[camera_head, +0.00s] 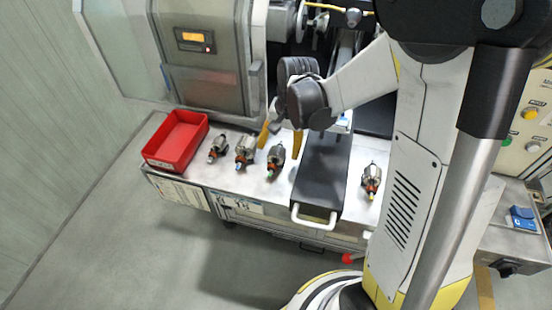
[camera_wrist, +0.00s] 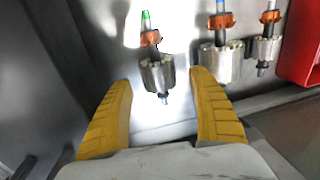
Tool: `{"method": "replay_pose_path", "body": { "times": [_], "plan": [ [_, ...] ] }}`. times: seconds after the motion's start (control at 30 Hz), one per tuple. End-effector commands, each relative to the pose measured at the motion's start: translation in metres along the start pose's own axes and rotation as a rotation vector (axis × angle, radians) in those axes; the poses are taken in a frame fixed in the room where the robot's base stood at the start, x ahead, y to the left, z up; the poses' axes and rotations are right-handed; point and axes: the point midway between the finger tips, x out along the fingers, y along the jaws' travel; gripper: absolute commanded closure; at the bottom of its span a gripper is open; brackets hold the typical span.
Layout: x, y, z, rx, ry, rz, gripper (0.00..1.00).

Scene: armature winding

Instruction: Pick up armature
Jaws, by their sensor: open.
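Several armatures, each with a silver core, an orange ring and a coloured shaft tip, lie on the metal worktop. The green-tipped armature (camera_head: 276,158) is the third from the left, and it also shows in the wrist view (camera_wrist: 157,73). The blue-tipped armature (camera_head: 244,150) and a further armature (camera_head: 218,147) lie to its left. A yellow-tipped armature (camera_head: 371,178) lies right of the black tray. My gripper (camera_head: 281,140) is open, its yellow fingers spread. In the wrist view, the green-tipped armature appears in the gap between the fingers (camera_wrist: 161,82). Contact is not visible.
An empty-looking red bin (camera_head: 176,143) stands at the worktop's left end. A black tray (camera_head: 322,175) with a white handle lies right of my gripper. Machinery (camera_head: 212,60) stands behind the worktop. The worktop's front edge has open floor before it.

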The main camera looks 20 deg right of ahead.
Motion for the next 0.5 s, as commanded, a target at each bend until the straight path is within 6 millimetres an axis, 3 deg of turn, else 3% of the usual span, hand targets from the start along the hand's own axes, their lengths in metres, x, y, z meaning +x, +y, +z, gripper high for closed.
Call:
{"method": "replay_pose_path", "body": {
  "times": [0.13,0.4,0.5],
  "plan": [
    [0.018,0.0,-0.001,0.0,0.0,0.0,0.3],
    [0.019,0.0,0.0,0.0,0.0,0.0,0.32],
    [0.019,0.0,0.0,0.0,0.0,0.0,0.63]
  ]
}}
